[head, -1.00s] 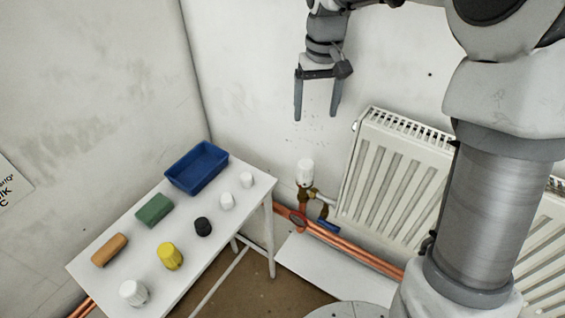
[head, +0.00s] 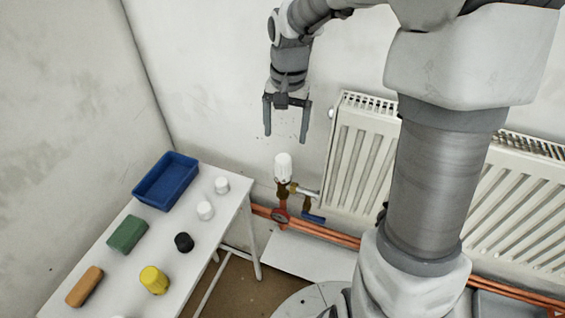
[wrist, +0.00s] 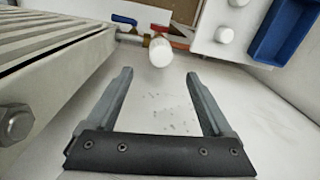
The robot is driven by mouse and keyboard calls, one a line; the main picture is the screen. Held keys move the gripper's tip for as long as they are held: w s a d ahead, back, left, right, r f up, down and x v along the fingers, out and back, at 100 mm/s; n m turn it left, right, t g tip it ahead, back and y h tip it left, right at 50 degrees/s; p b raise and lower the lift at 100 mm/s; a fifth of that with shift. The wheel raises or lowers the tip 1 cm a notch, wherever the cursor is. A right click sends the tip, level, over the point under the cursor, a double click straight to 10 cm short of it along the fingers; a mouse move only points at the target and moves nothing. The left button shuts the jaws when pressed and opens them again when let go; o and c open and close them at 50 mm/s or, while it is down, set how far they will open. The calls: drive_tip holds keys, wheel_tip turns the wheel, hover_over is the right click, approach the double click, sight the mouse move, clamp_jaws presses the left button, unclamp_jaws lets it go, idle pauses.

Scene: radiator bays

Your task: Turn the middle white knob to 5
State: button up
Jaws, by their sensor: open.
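A white valve knob (head: 283,167) stands upright on a brass and copper fitting at the left end of the radiator. It also shows in the wrist view (wrist: 160,53), just beyond the fingertips. Any numbers on it are too small to read. I see no other white knob mounted on a radiator here, so I cannot tell whether this is the middle one. My gripper (head: 286,137) points down, open and empty, and appears above the knob without touching it. In the wrist view, my gripper (wrist: 158,76) has its two fingers wide apart.
A white table (head: 225,222) at left holds a blue tray (head: 148,195), green block (head: 128,233), orange block (head: 85,286), yellow knob (head: 154,280), black knob (head: 184,242) and small white caps (head: 205,210). The radiator (head: 360,155) and copper pipes (head: 335,237) are near the valve.

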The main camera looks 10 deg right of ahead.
sight(284, 158)
drive_tip(key=f, duration=0.5)
drive_tip(key=f+b, duration=0.1)
drive_tip(key=f, duration=0.5)
drive_tip(key=shift+w+a, duration=0.1)
drive_tip(key=shift+a, duration=0.1)
clamp_jaws()
drive_tip(key=n+p, duration=0.1)
drive_tip(key=n, duration=0.1)
drive_tip(key=shift+r+n, duration=0.1)
drive_tip(key=shift+n, duration=1.2)
unclamp_jaws()
